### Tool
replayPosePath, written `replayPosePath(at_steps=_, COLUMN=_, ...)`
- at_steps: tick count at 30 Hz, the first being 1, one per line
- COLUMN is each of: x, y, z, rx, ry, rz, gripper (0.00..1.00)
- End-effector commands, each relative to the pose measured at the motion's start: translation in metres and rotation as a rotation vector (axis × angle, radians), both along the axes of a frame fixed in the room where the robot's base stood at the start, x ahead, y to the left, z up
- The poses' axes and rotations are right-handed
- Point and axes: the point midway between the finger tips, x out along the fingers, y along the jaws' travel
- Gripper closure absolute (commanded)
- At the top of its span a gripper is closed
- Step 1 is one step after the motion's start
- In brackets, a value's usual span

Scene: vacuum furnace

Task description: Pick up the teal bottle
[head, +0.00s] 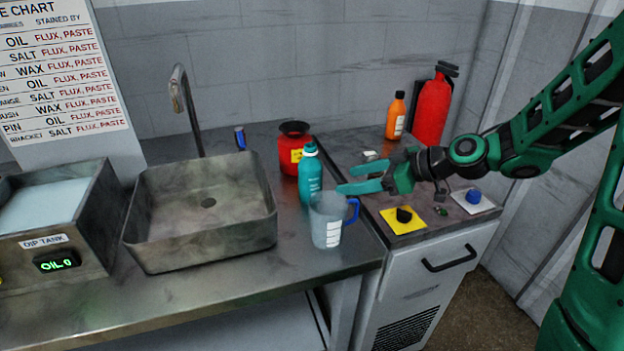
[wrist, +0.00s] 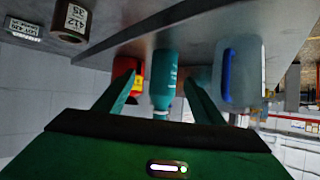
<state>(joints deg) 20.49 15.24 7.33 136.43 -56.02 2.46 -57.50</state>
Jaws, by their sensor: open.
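The teal bottle (head: 310,175) stands upright on the metal counter, right of the sink. In the wrist view the teal bottle (wrist: 163,85) shows between my two fingers, beyond or near their tips; that view is turned over. My gripper (head: 352,178) is open and empty, just right of the bottle, with its fingers pointing left toward it. In the wrist view my gripper (wrist: 160,80) has its fingers spread wide. I cannot tell whether a finger touches the bottle. A clear measuring jug (head: 328,220) with a blue handle stands just in front of the bottle.
A red container (head: 293,150) stands close behind the bottle. A metal sink (head: 200,215) is to the left, with a dip tank (head: 55,220) beyond it. An orange bottle (head: 395,118) and a fire extinguisher (head: 432,110) are at the back right. A yellow plate (head: 395,222) lies right of the jug.

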Motion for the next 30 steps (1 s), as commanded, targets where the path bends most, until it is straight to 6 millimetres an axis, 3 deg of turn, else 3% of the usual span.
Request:
replayPosePath(at_steps=3, x=0.01, y=0.023, z=0.01, rx=0.091, ry=-0.068, rz=0.012, gripper=0.37)
replayPosePath(at_steps=9, x=0.018, y=0.046, z=0.02, rx=0.168, ry=-0.123, rz=0.006, gripper=0.37)
replayPosePath(at_steps=18, x=0.036, y=0.081, z=0.01, rx=0.172, ry=-0.127, rz=0.005, gripper=0.37)
replayPosePath(at_steps=30, x=0.048, y=0.102, z=0.002, rx=0.171, ry=-0.127, rz=0.003, gripper=0.37)
